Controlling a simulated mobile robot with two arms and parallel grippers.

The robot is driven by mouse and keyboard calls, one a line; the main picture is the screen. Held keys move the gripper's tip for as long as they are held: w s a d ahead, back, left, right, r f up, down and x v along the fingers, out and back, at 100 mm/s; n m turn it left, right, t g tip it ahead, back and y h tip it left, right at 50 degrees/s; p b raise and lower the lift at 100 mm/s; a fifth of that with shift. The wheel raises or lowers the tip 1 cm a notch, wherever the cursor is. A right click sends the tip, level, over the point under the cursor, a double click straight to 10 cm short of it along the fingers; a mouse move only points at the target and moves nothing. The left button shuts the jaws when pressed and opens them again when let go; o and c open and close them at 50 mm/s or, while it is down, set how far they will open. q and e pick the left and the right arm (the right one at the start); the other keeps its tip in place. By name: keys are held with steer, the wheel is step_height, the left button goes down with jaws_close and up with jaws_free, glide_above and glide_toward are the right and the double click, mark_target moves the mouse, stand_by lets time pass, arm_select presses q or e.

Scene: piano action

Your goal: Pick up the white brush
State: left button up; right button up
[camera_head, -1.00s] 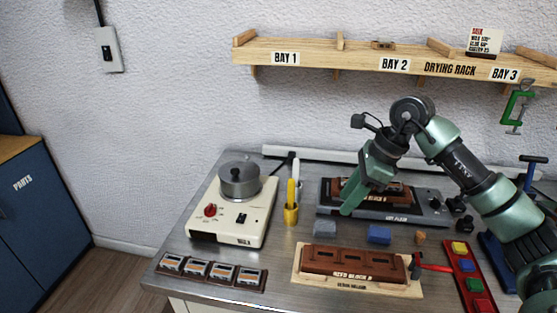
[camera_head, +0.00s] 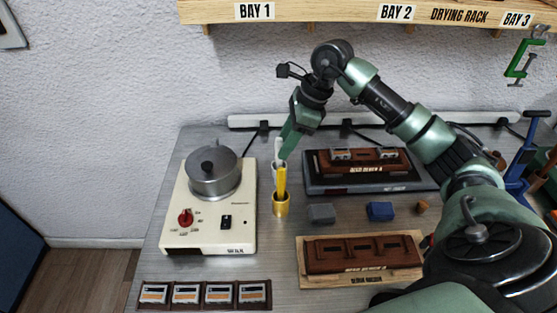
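The white brush (camera_head: 278,146) stands upright, its pale top showing just behind the yellow brush (camera_head: 283,180), which stands in a yellow cup (camera_head: 281,205). My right gripper (camera_head: 287,150) points down from above and right, its green finger overlapping the white brush's right side. I cannot tell whether it touches the brush or whether its fingers are open or shut. The lower part of the white brush is largely hidden. My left gripper is not in view.
A cream hotplate (camera_head: 215,220) with a metal pot (camera_head: 214,172) stands to the left. A grey fixture (camera_head: 330,186) with a brown block is to the right. The drying rack (camera_head: 330,12) hangs above.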

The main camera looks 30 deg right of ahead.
mark_target(279, 162)
steer(key=x, duration=0.3)
steer(key=shift+w+f+p, duration=0.25)
steer(key=shift+f+p, duration=0.05)
steer(key=shift+p, duration=0.05)
steer(key=shift+c, duration=0.4)
jaws_close()
stand_by(0.7)
